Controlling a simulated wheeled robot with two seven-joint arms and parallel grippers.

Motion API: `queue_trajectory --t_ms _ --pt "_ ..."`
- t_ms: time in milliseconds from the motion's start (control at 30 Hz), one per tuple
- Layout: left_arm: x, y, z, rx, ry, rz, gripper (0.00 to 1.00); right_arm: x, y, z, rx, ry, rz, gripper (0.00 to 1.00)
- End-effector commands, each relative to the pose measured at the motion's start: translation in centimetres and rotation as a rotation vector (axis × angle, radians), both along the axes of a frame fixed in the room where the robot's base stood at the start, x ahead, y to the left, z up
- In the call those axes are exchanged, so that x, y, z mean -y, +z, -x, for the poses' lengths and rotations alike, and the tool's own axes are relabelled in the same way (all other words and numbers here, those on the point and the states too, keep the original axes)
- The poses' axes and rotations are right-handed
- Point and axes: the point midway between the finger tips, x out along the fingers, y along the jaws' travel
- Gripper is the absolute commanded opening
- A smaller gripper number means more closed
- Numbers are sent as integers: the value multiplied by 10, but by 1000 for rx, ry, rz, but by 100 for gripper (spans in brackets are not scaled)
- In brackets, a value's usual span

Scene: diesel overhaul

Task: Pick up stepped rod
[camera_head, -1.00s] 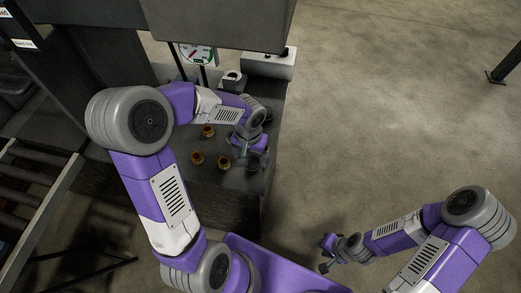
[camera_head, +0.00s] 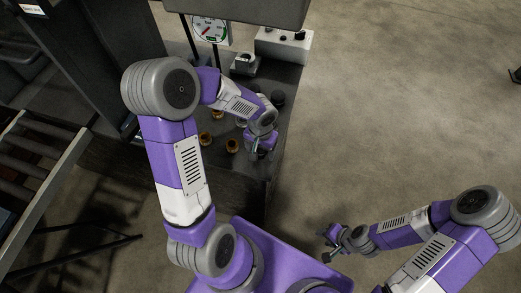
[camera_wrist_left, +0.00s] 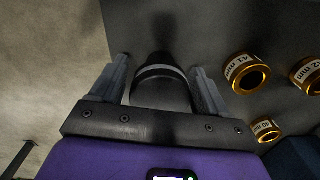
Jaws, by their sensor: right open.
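In the left wrist view, the stepped rod (camera_wrist_left: 160,88) is a dark cylinder with a pale grey band and a narrower far end. It lies between the two fingers of my left gripper (camera_wrist_left: 161,78). The fingers stand apart on either side of it, and a narrow gap shows at the left finger; contact at the right finger is unclear. In the head view my left gripper (camera_head: 256,147) is low over the right part of the dark bench and mostly hides the rod. My right gripper (camera_head: 328,243) is open and empty over the floor, away from the bench.
Several brass rings with size labels, one marked 41 mm (camera_wrist_left: 247,73), sit beside the rod on the bench (camera_head: 245,180). A dial gauge (camera_head: 210,28), a white control box (camera_head: 284,44) and a dark round part (camera_head: 277,98) are further back. Open floor lies right.

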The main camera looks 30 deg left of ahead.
Motion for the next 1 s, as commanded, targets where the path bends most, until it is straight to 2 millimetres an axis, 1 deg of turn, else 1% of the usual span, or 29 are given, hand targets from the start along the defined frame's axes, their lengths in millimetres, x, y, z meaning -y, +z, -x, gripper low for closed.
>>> queue_trajectory --t_ms 33,300,533,633,767,900,1000 --pt "0 0 0 0 0 0 67 0 0 0 0 0 0 43" --pt "0 0 0 1 0 0 26 0 0 0 0 0 0 43" --pt "0 2 -1 4 -1 0 25 0 0 0 0 0 0 43" --pt "0 9 -2 6 -1 0 25 0 3 0 0 0 0 43" --pt "0 30 -2 8 -1 -1 25 0 10 0 0 0 0 43" --pt "0 58 -2 9 0 -1 25 0 19 0 0 0 0 43" --pt "0 75 -2 7 0 -1 25 0 23 0 0 0 0 43"
